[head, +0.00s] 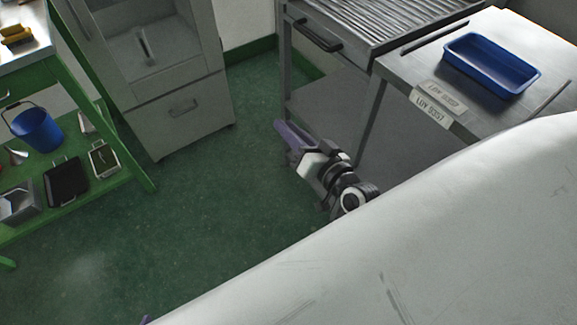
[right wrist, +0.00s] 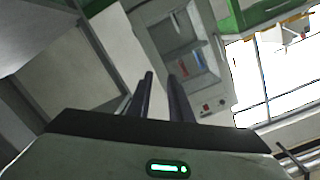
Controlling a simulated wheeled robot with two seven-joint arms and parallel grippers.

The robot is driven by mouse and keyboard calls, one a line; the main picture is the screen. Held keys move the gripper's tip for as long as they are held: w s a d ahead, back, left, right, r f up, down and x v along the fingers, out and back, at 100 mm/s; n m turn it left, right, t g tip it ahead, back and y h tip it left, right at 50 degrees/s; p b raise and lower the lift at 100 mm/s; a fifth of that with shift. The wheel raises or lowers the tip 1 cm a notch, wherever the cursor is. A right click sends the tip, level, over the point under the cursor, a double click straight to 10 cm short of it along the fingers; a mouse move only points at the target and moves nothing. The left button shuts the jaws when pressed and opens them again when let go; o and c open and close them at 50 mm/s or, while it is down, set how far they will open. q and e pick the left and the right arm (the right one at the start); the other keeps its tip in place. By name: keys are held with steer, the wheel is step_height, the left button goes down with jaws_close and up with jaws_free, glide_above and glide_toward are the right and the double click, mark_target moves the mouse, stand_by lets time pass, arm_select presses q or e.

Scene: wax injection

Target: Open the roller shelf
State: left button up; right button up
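The roller shelf (head: 385,16) is at the top of the head view, a grey frame with a row of metal rollers. A dark bar handle (head: 318,38) is on its front left side. My right gripper (head: 284,132) is below and left of the shelf, above the green floor, apart from the handle. In the right wrist view its two dark fingers (right wrist: 160,82) stand apart with nothing seen between them. Only a small purple tip of what looks like my left gripper (head: 146,320) shows at the bottom edge; the rest is hidden.
A metal table (head: 395,100) with a blue tray (head: 490,66) and label plates (head: 437,108) adjoins the shelf on the right. A grey cabinet (head: 178,115) with a drawer and a green rack (head: 125,160) stand left. The green floor (head: 215,190) between is clear.

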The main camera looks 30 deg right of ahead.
steer(key=s+a+f+n+g+y+p, duration=0.1)
steer(key=s+a+f+n+g, duration=0.2)
steer(key=s, duration=0.3)
steer(key=s+a+f+n+g+p, duration=0.1)
steer(key=s+a+f+n+g, duration=0.1)
steer(key=s+a+f, duration=0.3)
steer(key=shift+s+f+n+g+y, duration=0.45)
steer(key=shift+s+f, duration=0.25)
steer(key=shift+s, duration=0.55)
